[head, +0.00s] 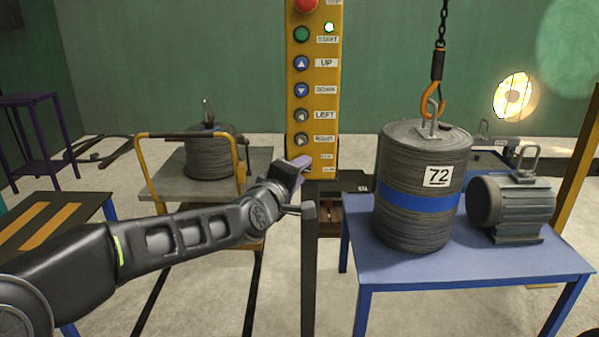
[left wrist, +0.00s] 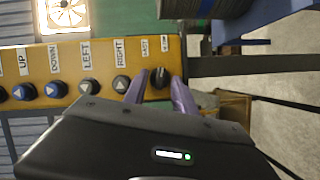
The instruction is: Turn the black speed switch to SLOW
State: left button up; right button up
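The black speed switch (left wrist: 160,77) is a round knob at the box's lower end, beside two small labels, the nearer one reading FAST (left wrist: 145,47). My left gripper (left wrist: 160,92) has its two purple fingers apart, one on each side of the knob. A small gap seems to show beside the knob; contact is not clear. In the head view my left gripper (head: 301,168) hides the switch. Which way the knob points is too small to tell. My right gripper is not in view.
A cable drum (head: 420,185) marked 72 hangs on an orange hook (head: 432,100) at the blue table (head: 480,275). A grey motor (head: 515,210) stands on that table. A yellow-railed cart (head: 260,172) carries another drum (head: 210,155). Several other buttons sit above the switch.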

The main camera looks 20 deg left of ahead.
pick_arm(q)
jog(key=s+a, duration=0.1)
jog(key=s, duration=0.6)
jog(key=shift+s+r, duration=0.35)
